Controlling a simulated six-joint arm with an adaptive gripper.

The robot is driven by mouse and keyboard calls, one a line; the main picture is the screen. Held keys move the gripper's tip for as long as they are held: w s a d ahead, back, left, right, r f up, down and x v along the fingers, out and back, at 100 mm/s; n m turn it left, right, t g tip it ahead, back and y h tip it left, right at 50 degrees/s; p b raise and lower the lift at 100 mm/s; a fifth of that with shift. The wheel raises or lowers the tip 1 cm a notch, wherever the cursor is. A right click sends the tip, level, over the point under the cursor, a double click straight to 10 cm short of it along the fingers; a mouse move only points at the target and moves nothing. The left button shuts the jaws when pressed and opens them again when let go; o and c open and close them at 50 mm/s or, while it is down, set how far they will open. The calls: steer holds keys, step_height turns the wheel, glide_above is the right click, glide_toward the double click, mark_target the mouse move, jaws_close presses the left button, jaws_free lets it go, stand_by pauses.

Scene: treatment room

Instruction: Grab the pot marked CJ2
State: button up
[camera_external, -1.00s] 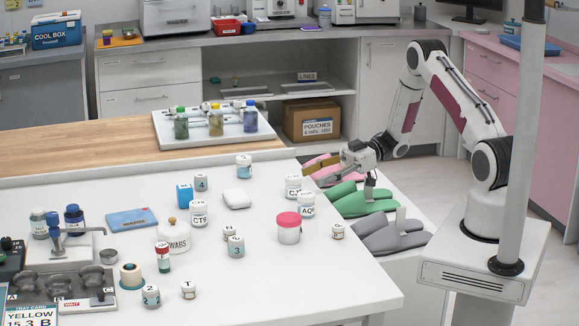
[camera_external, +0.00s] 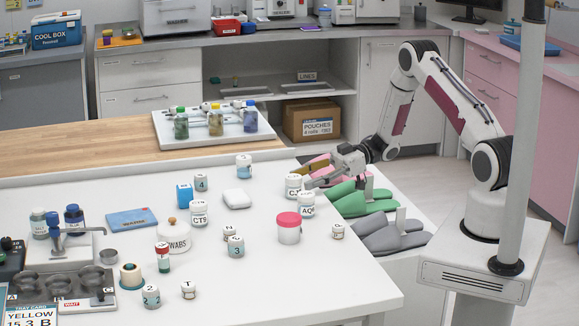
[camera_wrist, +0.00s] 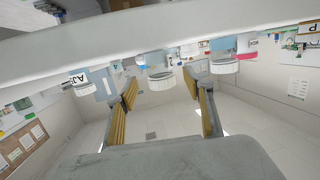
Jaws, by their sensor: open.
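A white pot with a dark-lettered label beginning with C (camera_external: 293,187) stands near the table's right edge; the rest of its label is too small to read surely, so I cannot confirm CJ2. My gripper (camera_external: 306,173) is just right of this pot, low over the table edge, with fingers pointing left. It is open and empty. In the wrist view, my two yellow-padded fingers (camera_wrist: 165,105) are spread wide, with a pot (camera_wrist: 160,80) showing beyond and between them. Whether my fingers touch the C-marked pot cannot be told.
A pot marked AQ (camera_external: 307,206) stands just in front of the C-marked pot. A pink-lidded jar (camera_external: 289,233) and a pot marked CT9 (camera_external: 199,214) are nearby. Green slippers (camera_external: 362,202) and grey slippers (camera_external: 390,239) lie beside the table's right edge.

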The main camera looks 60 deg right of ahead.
mark_target(293, 181)
steer(key=shift+r+x, duration=0.15)
steer(key=shift+x, duration=0.9)
steer(key=shift+r+x, duration=0.1)
steer(key=shift+x, duration=0.95)
steer(key=c, duration=1.2)
